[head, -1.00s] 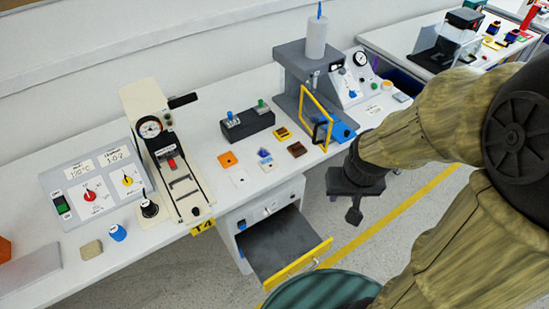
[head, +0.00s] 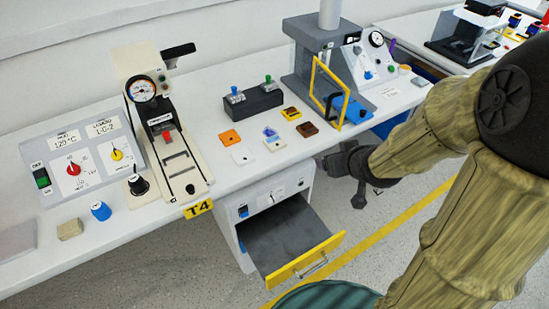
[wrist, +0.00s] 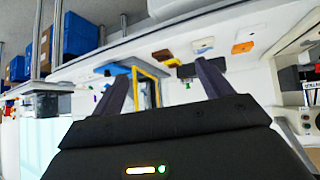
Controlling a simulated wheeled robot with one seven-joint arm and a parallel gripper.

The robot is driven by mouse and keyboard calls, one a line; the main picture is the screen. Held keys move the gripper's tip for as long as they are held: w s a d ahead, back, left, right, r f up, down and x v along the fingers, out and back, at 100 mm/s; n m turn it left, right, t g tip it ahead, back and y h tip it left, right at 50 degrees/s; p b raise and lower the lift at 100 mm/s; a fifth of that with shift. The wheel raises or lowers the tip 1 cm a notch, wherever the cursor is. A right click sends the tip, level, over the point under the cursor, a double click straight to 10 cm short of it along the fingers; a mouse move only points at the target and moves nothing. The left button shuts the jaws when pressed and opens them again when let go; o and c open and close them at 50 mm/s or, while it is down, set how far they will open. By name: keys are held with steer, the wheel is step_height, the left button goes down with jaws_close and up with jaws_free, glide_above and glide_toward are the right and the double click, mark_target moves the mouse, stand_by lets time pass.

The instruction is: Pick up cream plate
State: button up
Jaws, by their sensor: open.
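The cream plate (head: 274,144) is a small flat square lying on the white bench, between a white plate (head: 242,155) and a brown plate (head: 307,129). My gripper (head: 352,176) is in front of the bench edge, right of the plates and apart from them. In the wrist view my gripper (wrist: 162,86) has its two fingers spread with nothing between them. A pale plate (wrist: 203,45) shows there beyond the fingers, but I cannot tell whether it is the cream or the white one.
An orange plate (head: 230,137) and a yellow plate (head: 291,113) lie near. A black switch box (head: 253,103) stands behind. An open drawer (head: 305,255) juts out below the bench. A grey press with a yellow frame (head: 328,85) stands to the right.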

steer(key=w+a+f+n+t+y+b, duration=0.2)
steer(key=a+f+y+b, duration=0.2)
steer(key=a+y+b, duration=0.1)
steer(key=shift+w+a+f+n+b, duration=0.15)
steer(key=shift+a+f+n+b, duration=0.25)
steer(key=shift+b, duration=0.7)
steer(key=shift+w+a+r+p, duration=0.1)
steer(key=shift+r+p, duration=0.1)
steer(key=shift+p, duration=0.15)
steer(key=p, duration=0.6)
glide_toward(275, 143)
steer(key=w, duration=0.1)
steer(key=w+f, duration=0.1)
steer(key=shift+w+a, duration=0.35)
